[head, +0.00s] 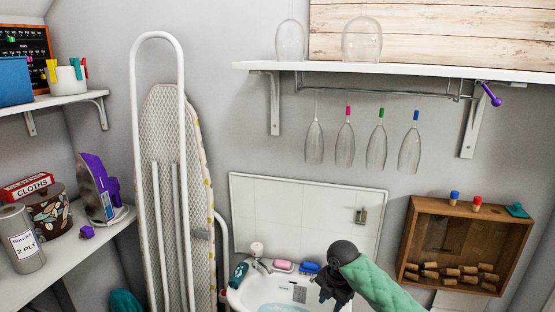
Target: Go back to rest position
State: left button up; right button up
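My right arm, in a green quilted sleeve, comes into the head view from the bottom right. Its dark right gripper (335,291) hangs below a round dark joint, over the right part of the white sink (248,292). The fingers are small, dark and partly cut off at the bottom edge, so I cannot tell whether they are open or shut or hold anything. My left gripper and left arm are not in view.
A pink soap (283,266), a blue item (309,267) and a tap (264,266) line the sink's back. Wine glasses hang under the wall shelf (400,69). A wooden cork box (466,236) is at right. An ironing board (168,140) and laden shelves stand left.

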jog(key=s+a+f+m+t+y, duration=0.1)
jog(key=s+f+m, duration=0.25)
jog(key=s, duration=0.25)
jog(key=s+a+f+m, duration=0.2)
jog(key=s+m, duration=0.2)
jog(key=s, duration=0.3)
jog(key=s+a+f+m+t+y, duration=0.1)
jog(key=s+f+m, duration=0.25)
jog(key=s, duration=0.25)
jog(key=s+d+m+h, duration=0.1)
jog(key=s+d+m, duration=0.25)
jog(key=s, duration=0.35)
jog(key=s+d+m+t+h, duration=0.1)
jog(key=s+d+m, duration=0.2)
jog(key=s+m, duration=0.25)
jog(key=s+d+m+h, duration=0.1)
jog(key=s+d+m, duration=0.25)
jog(key=s, duration=0.35)
jog(key=s+a+f+g, duration=0.1)
jog(key=s+a+f, duration=0.1)
jog(key=f, duration=1.7)
jog(key=s+a+f+g, duration=0.1)
jog(key=s+a+f, duration=0.1)
jog(key=f, duration=1.8)
jog(key=shift+s+a+f+y, duration=0.15)
jog(key=shift+s+f+y, duration=0.15)
jog(key=shift+s, duration=0.4)
jog(key=shift+r+m, duration=0.1)
jog(key=shift+m, duration=0.15)
jog(key=shift+w, duration=0.1)
